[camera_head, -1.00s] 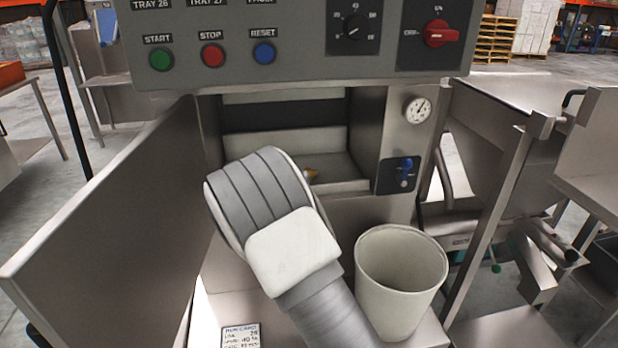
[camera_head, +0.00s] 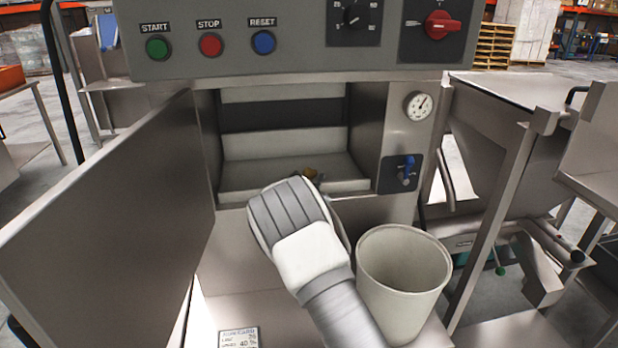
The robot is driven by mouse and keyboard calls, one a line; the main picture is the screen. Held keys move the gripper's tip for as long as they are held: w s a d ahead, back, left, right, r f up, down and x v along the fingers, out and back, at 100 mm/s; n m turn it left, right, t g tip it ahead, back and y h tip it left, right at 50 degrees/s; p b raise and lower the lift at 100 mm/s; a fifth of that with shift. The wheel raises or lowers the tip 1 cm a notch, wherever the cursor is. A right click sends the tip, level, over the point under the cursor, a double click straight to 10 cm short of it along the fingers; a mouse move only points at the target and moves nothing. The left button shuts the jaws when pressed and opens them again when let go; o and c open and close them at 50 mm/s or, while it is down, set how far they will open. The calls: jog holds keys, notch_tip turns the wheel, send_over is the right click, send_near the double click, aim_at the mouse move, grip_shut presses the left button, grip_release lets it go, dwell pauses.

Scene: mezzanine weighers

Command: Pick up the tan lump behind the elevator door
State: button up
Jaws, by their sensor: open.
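The tan lump (camera_head: 311,174) is a small brownish piece on the metal floor of the open chamber (camera_head: 240,178), a little right of the middle. My wrist, in front of the chamber, hides part of the area around it. The elevator door (camera_head: 110,225) is a large flat metal panel, swung wide open at the left. My arm's wrist (camera_head: 290,212) is just below and in front of the chamber opening. My gripper is open; its jaws are mostly hidden behind my wrist, and I cannot see whether they touch the lump.
A pale open bin (camera_head: 402,275) stands close to the right of my arm. A control panel (camera_head: 300,45) overhangs the opening. A gauge (camera_head: 418,106) and a blue-handled switch (camera_head: 404,170) are on the right face. A label card (camera_head: 239,338) lies at the bottom. Metal hoppers and frames stand right.

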jog(key=shift+x, duration=0.95)
grip_shut()
jog(key=shift+r, duration=0.15)
